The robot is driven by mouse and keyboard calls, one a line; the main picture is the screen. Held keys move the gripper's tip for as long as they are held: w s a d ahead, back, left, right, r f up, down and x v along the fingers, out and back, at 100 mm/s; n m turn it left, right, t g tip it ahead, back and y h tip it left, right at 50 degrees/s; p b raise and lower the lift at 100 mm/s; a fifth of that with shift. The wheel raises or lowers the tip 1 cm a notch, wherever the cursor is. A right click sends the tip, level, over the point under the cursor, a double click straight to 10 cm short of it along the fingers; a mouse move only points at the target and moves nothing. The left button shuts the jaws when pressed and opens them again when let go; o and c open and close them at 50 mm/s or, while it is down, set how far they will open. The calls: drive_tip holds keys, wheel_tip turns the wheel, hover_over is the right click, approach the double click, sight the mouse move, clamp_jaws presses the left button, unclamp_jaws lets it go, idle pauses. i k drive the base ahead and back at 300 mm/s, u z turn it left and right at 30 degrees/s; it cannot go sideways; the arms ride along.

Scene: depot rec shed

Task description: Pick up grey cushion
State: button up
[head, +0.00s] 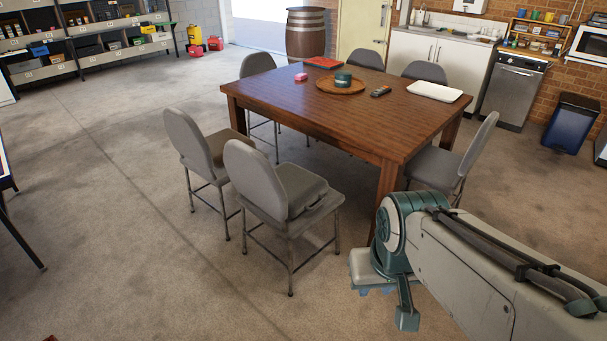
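The grey cushion (302,187) rests on the seat of the nearest grey chair (255,185), on the left front side of the wooden table. It looks thick and close in colour to the chair, and the chair's backrest hides part of it. My gripper (390,300) hangs at the lower right, in front of the table and to the right of that chair, well apart from the cushion. Its fingers are partly hidden by my own wrist, so I cannot see whether they are open or shut.
The wooden table (320,115) has several grey chairs around it. On it are a round tray (337,89), a white tray (435,91) and a red folder (323,63). Open floor (110,230) lies to the left. Shelves (85,35) stand at the back left.

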sight(302, 188)
drive_tip(key=z, duration=0.85)
drive_tip(key=i, duration=1.15)
drive_tip(key=z, duration=0.35)
drive_tip(key=i, duration=1.15)
drive_tip(key=u, duration=1.35)
drive_tip(key=i, duration=0.7)
drive_tip(key=u, duration=0.75)
